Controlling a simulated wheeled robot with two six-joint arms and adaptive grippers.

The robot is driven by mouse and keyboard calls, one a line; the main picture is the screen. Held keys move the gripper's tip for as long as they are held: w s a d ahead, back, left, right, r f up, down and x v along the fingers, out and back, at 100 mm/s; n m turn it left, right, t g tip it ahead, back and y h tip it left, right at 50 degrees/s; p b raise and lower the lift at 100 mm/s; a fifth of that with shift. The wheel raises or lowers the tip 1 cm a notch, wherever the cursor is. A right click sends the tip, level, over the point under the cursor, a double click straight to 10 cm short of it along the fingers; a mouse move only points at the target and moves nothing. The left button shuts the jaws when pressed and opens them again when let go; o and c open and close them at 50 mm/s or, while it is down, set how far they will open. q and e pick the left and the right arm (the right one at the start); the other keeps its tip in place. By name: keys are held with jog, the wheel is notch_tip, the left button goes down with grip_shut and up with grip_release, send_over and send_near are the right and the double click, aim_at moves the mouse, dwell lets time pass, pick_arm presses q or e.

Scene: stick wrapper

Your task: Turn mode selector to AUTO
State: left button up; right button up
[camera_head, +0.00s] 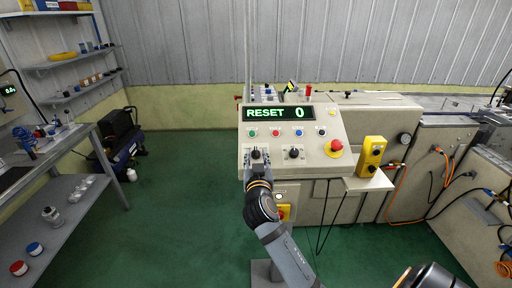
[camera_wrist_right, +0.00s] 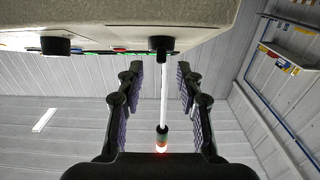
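The control panel (camera_head: 318,164) is a beige sloped face with two black selector knobs in its lower row. The left knob (camera_head: 256,153) is partly hidden by my right gripper (camera_head: 257,169); the right knob (camera_head: 293,153) is clear. Their labels are too small to read, so I cannot tell which is the mode selector. In the right wrist view my right gripper (camera_wrist_right: 161,85) is open and empty. One knob (camera_wrist_right: 160,46) stands beyond and between its fingers, and the other knob (camera_wrist_right: 55,45) is off to the left. My left gripper is out of view.
The display (camera_head: 280,113) reads "RESET 0". Several small coloured buttons sit below it. A red emergency stop (camera_head: 334,147) is right of the knobs, and a yellow control box (camera_head: 371,156) stands on a small shelf.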

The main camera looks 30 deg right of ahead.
aim_at(256, 151)
jog(key=x, duration=0.4)
jog(key=shift+w+d+p, duration=0.1)
jog(key=shift+w+p, duration=0.15)
jog(key=shift+p, duration=0.1)
jog(key=shift+f, duration=0.1)
grip_shut()
